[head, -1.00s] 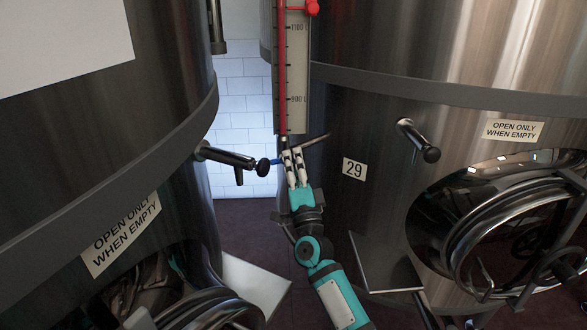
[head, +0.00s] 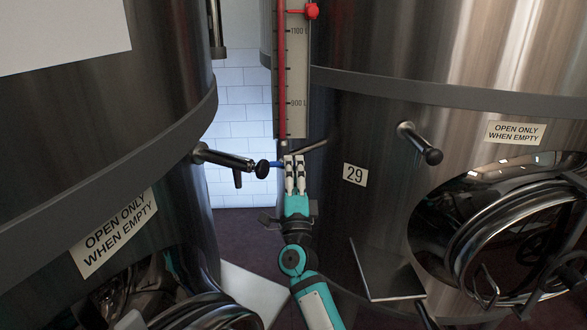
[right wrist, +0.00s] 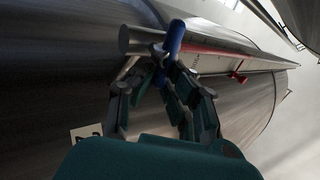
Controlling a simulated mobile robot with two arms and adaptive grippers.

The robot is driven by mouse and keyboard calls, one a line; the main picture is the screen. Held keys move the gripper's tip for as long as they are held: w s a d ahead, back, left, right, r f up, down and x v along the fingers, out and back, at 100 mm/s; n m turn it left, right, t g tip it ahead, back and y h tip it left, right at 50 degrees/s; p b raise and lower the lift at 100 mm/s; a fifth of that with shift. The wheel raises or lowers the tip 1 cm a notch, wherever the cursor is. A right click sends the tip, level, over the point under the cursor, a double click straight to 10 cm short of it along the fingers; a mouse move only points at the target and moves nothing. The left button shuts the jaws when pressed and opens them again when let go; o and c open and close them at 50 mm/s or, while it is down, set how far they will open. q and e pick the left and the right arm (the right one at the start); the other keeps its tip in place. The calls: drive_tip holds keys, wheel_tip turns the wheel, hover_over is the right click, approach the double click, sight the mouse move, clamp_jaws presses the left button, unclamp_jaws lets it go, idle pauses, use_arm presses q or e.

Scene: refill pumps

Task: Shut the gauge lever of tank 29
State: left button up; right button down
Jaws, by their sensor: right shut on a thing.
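The tank marked 29 (head: 354,174) is the large steel one on the right. Its level gauge (head: 297,75) is an upright scale with a red column, in the gap between two tanks. A small blue gauge lever (head: 277,164) is at the gauge's foot, pointing left. It also shows in the right wrist view as a blue handle (right wrist: 176,36). My right gripper (head: 294,160) is shut on the lever, its white-grey fingers partly hiding it. In the right wrist view the fingers (right wrist: 152,68) come together at the lever. My left gripper is out of view.
A valve pipe (head: 228,159) from the left tank ends close left of the lever. A short pipe (head: 419,143) sticks out of tank 29 at right. An open round manway (head: 520,235) lies lower right. A red marker (head: 312,11) sits high on the gauge.

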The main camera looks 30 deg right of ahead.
drive_tip(key=c, duration=1.3)
unclamp_jaws()
drive_tip(key=shift+f, duration=0.15)
drive_tip(key=v, duration=1.2)
